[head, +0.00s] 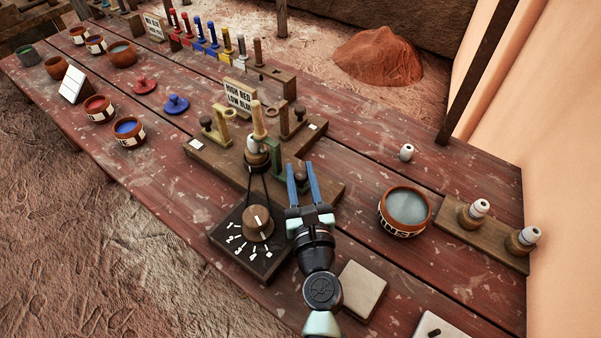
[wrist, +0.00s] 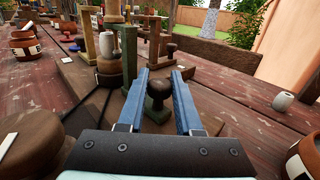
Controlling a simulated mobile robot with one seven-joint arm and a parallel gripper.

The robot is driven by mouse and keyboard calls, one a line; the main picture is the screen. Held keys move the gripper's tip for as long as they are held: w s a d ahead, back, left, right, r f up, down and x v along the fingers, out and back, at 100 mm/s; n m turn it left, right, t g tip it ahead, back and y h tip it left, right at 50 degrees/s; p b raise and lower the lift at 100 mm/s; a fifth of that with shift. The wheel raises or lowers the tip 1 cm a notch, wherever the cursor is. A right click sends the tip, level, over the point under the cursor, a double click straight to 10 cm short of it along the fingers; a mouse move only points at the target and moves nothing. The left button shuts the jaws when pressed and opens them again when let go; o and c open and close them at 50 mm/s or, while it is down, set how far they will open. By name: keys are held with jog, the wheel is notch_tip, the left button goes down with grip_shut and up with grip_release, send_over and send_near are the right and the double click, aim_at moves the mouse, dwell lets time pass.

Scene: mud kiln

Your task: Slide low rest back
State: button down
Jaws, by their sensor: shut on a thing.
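A green rest (head: 277,153) with an upright post and a dark round knob (head: 300,176) stands on the right part of a wooden board (head: 215,155). I take it as the low rest. My gripper (head: 301,168) is shut on the knob, one blue finger on each side. In the wrist view the knob (wrist: 160,86) sits between the fingers, and the green post (wrist: 128,58) rises just left of them. A pale wooden rest (head: 221,122) with its own knob stands at the board's far left. Between the rests is a white and brown bead-like piece (head: 254,152) on a spindle.
A dial box (head: 257,225) stands left of my gripper, joined by a dark belt to the spindle. A water bowl (head: 405,211) and a rack with two spools (head: 475,228) are at right. A sign (head: 238,97) stands behind the board. The table front right holds a pale block (head: 362,290).

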jog(key=shift+s+d+f, duration=0.1)
jog(key=shift+s+d, duration=0.55)
jog(key=shift+d, duration=0.25)
jog(key=shift+s+d, duration=0.6)
jog(key=shift+d, duration=0.3)
jog(key=c, duration=0.6)
grip_release()
jog(key=shift+s+d, duration=0.1)
jog(key=shift+s, duration=0.05)
jog(key=s, duration=0.4)
jog(key=s+d+b, duration=0.1)
jog(key=s, duration=0.7)
jog(key=shift+s+d+b, duration=0.35)
jog(key=shift+d+b, duration=0.05)
